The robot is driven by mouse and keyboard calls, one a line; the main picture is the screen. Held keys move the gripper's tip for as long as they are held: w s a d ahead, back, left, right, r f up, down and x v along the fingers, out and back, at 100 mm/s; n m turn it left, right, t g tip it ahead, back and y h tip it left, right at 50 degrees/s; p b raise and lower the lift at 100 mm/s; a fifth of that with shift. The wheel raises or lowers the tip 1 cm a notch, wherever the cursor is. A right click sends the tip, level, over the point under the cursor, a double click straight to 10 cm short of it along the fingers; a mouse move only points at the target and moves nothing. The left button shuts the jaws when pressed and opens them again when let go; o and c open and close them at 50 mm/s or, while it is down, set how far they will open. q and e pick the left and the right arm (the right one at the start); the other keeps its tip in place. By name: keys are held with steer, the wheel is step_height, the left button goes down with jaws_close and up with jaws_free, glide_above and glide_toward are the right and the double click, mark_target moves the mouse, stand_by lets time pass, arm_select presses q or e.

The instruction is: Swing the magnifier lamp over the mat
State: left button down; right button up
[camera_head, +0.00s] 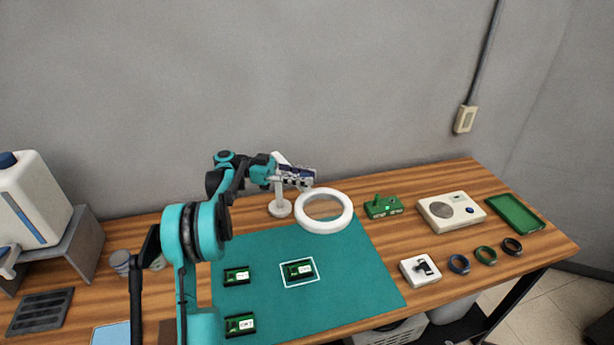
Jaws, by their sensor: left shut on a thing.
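The white magnifier lamp has a ring head (345,218) hanging over the back right part of the teal mat (350,270). Its round base (280,208) and post stand at the mat's back edge. My left gripper (300,177) is shut on the lamp's arm, between the post and the ring head, and hides part of that arm. A small green board (300,270) lies inside a white outlined square on the mat, in front of the ring. My right gripper is not in view.
Two more boards (237,275) (240,324) lie on the mat's left. A green device (383,206), a white meter (450,212), a green tray (515,213), a white block (420,270) and dark rings (485,255) stand right. A white jug (30,205) stands left.

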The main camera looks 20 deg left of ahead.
mark_target(305, 175)
arm_select(q)
steer(key=c, duration=1.2)
jaws_free()
step_height(305, 175, up, 10)
steer(key=shift+c, duration=0.4)
